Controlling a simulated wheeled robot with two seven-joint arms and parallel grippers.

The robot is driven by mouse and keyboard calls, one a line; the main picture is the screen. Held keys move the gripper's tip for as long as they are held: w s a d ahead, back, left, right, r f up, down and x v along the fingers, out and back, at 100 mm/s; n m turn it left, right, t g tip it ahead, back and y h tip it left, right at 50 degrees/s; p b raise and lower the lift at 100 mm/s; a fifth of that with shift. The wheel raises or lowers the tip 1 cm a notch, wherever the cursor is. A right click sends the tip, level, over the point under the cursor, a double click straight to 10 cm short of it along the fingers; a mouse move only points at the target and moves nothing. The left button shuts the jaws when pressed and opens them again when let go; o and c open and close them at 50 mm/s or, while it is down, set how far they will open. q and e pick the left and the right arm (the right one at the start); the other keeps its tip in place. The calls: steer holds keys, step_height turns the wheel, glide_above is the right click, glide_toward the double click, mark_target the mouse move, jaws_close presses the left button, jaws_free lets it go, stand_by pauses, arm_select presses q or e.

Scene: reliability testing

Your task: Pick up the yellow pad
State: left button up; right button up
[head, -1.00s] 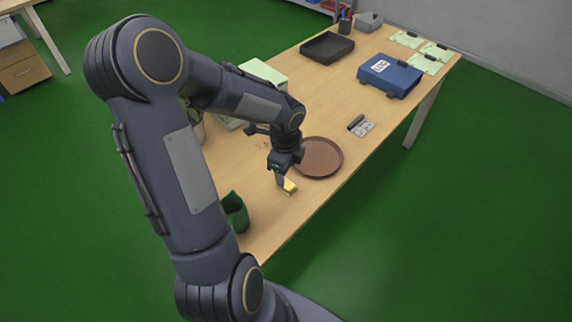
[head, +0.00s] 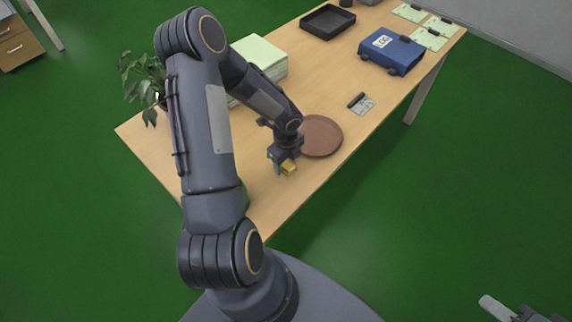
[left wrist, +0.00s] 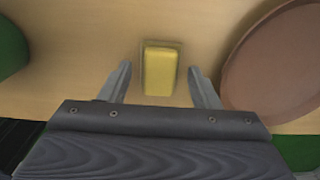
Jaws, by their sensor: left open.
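The yellow pad (left wrist: 160,70) lies on the wooden table, between and slightly ahead of the two open fingers of my left gripper (left wrist: 163,85) in the left wrist view. Neither finger touches it there. In the head view the yellow pad (head: 289,167) shows at the tip of my left gripper (head: 284,168), partly hidden by it.
A round brown tray (head: 322,136) lies close to the right of the left gripper. A blue box (head: 391,52), a black tray (head: 327,22), a paper stack (head: 261,56) and a plant (head: 146,78) are farther off. The table's front edge is near.

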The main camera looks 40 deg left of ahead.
arm_select(q)
steer(key=shift+r, duration=0.15)
jaws_close()
steer(key=shift+r, duration=0.55)
steer(key=s+a+r, duration=0.8)
steer(key=s+r, duration=0.3)
steer(key=shift+s+r+p, duration=0.3)
steer(key=shift+r+p, duration=0.05)
steer(key=shift+p, duration=0.05)
